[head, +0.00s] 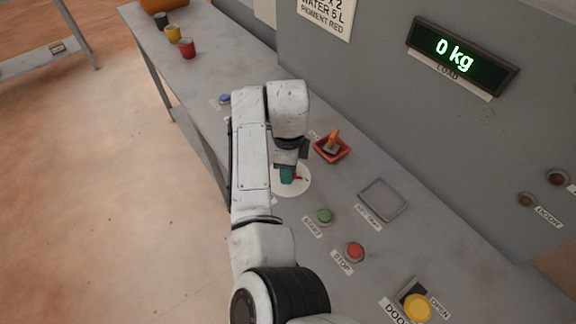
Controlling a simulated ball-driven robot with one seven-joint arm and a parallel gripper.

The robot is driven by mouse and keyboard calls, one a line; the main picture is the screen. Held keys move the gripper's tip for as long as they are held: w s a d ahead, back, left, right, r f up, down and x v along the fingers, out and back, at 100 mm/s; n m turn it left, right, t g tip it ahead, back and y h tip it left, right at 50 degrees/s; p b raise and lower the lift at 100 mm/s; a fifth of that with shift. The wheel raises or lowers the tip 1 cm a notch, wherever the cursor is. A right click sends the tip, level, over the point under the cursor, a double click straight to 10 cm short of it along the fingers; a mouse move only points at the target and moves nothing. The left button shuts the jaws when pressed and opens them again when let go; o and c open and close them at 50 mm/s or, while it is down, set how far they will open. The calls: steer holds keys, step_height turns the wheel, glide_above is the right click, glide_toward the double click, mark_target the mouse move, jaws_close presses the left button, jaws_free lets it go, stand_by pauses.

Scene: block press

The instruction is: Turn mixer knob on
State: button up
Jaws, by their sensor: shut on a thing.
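The mixer knob sits on a round white dial plate (302,184) on the grey bench. A small red mark shows on the plate, right of my gripper. My gripper (288,176) points down over the plate and is shut on the knob. Its teal tip covers most of the knob, so I cannot tell which way the knob is turned.
A green button (324,215), a red button (355,251), a grey square pad (383,199) and a yellow knob (417,307) are nearby. Cups (187,48) stand at the far end.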

steer(key=o, duration=1.1)
steer(key=shift+c, duration=0.2)
steer(key=shift+r, duration=0.1)
step_height(320, 180, up, 11)
steer(key=b, duration=0.1)
steer(key=shift+f, duration=0.2)
